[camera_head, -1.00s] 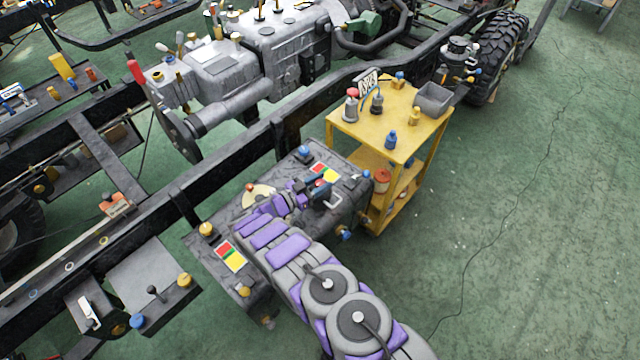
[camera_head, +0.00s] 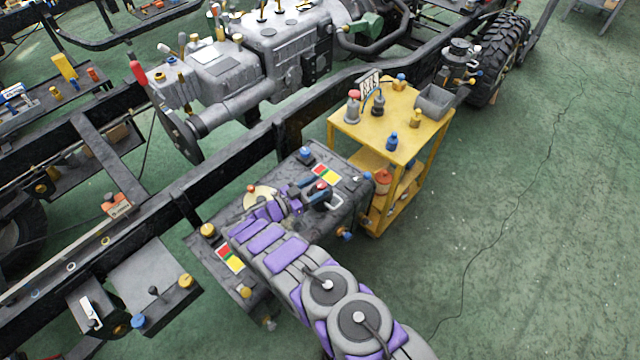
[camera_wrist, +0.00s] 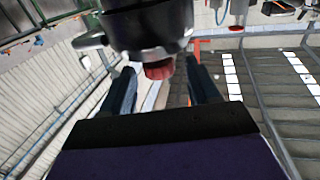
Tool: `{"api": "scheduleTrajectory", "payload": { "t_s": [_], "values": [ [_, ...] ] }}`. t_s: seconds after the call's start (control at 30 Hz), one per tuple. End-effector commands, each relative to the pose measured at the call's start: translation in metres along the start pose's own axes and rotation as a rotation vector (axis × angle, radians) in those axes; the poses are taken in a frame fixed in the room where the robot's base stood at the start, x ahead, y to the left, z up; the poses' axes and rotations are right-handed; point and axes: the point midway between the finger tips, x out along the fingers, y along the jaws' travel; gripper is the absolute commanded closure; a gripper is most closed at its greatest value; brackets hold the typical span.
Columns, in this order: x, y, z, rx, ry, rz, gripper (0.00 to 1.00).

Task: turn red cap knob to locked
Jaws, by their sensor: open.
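The red cap knob (camera_head: 321,185) shows as a small red tip on a dark fitting on the grey box (camera_head: 349,184), beside a red-yellow-green label. In the wrist view the red cap (camera_wrist: 159,71) sits on the end of a black cylinder (camera_wrist: 150,22) with a side lever. My gripper (camera_head: 306,190) is low over the box, next to the knob. In the wrist view my gripper (camera_wrist: 161,66) is open, with a dark finger on each side of the red cap and gaps visible on both sides. The knob's lock position cannot be read.
A yellow cart (camera_head: 367,128) with a grey bin and several knobs stands behind the box. The black chassis rail (camera_head: 240,147) runs along its left. A second label plate (camera_head: 229,259) lies near my arm. Green floor is clear at right.

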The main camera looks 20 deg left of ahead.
Motion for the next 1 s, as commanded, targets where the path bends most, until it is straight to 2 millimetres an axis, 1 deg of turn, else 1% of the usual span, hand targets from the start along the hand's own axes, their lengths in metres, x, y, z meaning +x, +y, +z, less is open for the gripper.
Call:
{"api": "scheduleTrajectory", "payload": {
  "t_s": [0.03,0.27,0.3,0.53,0.6,0.7,0.83,1.0],
  "values": [
    [-0.011,-0.001,0.0,0.001,-0.002,-0.004,0.4],
    [-0.063,-0.002,0.002,0.001,-0.005,-0.004,0.4],
    [-0.073,-0.002,0.004,0.001,-0.004,-0.006,0.4],
    [-0.122,-0.003,0.006,-0.001,-0.003,-0.006,0.4],
    [-0.132,-0.003,0.005,0.0,-0.003,-0.007,0.4],
    [-0.141,-0.003,0.004,0.001,-0.002,-0.005,0.4],
    [-0.147,-0.003,0.003,0.0,-0.002,-0.002,0.4],
    [-0.149,-0.002,0.002,-0.001,-0.002,-0.002,0.4]
  ]
}}
